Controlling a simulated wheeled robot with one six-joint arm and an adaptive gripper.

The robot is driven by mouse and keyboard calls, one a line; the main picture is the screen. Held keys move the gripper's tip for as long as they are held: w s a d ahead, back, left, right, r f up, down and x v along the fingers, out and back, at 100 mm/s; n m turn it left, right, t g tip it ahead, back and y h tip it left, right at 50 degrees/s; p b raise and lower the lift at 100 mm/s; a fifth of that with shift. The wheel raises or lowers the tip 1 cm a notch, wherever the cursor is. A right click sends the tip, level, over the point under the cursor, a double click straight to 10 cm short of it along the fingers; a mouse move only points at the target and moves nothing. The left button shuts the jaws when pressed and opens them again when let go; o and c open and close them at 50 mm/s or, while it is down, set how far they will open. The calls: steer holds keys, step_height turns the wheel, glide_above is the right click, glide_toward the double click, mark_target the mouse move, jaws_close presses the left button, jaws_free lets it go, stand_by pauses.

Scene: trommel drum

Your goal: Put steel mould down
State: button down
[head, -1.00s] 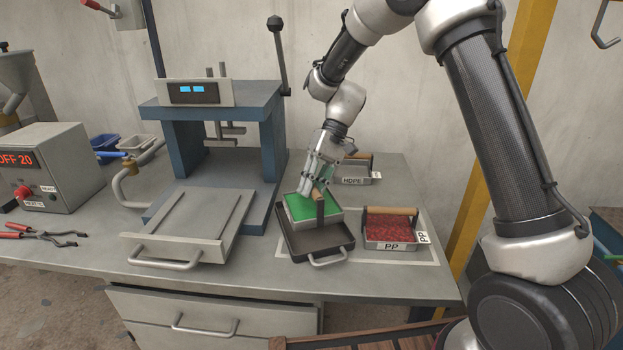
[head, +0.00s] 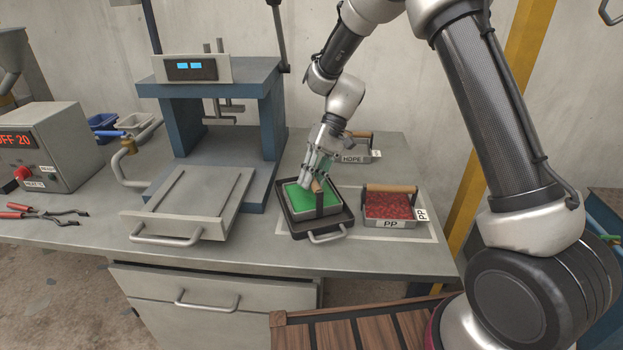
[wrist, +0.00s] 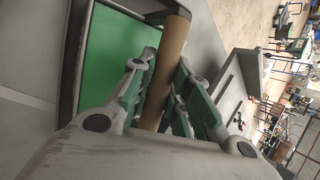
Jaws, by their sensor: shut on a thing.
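The steel mould (head: 301,203) is a shallow square pan filled with green material, with a wooden bar handle across its top. It sits within the rim of a dark tray with a front handle (head: 333,232). My gripper (head: 316,184) is shut on the mould's wooden handle from above. The wrist view shows the wooden handle (wrist: 166,65) between my fingers, with the green fill (wrist: 110,60) beside it. Whether the mould's underside touches the tray floor is hidden.
A red-filled mould labelled PP (head: 391,208) stands close to the right of the tray, and one labelled HDPE (head: 353,155) stands behind. The blue press (head: 215,120) with its grey sliding plate (head: 190,205) is to the left. A control box (head: 40,155) and tongs (head: 45,213) lie farther left.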

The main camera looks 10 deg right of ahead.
steer(key=shift+f, duration=0.55)
steer(key=c, duration=1.3)
jaws_free()
